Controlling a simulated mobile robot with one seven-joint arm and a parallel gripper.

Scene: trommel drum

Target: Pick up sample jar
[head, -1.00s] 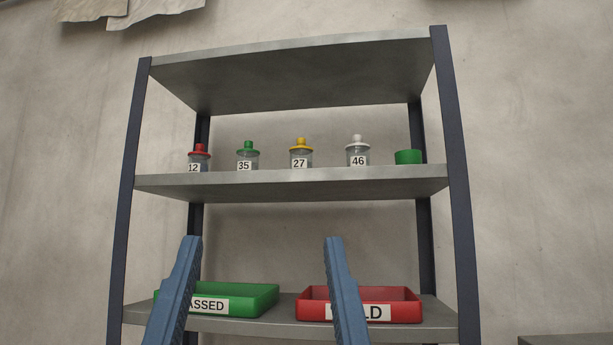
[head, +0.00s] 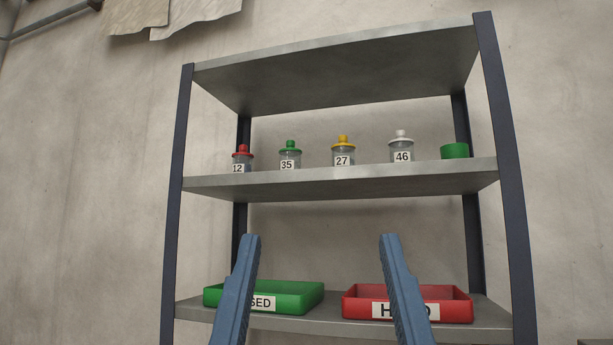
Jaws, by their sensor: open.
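Several clear sample jars stand upright in a row on the middle shelf (head: 340,185). From left to right they are jar 12 with a red lid (head: 242,159), jar 35 with a green lid (head: 290,156), jar 27 with a yellow lid (head: 343,152) and jar 46 with a white lid (head: 401,148). My gripper (head: 320,240) is open and empty. Its two blue fingers point up in front of the lower shelf, below the jars and apart from them. The fingers hide parts of the trays.
A green cup-like object (head: 454,151) sits at the right end of the middle shelf. On the lower shelf stand a green tray (head: 295,288) and a red tray (head: 455,295), both with partly hidden labels. Dark uprights (head: 503,170) bound the rack.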

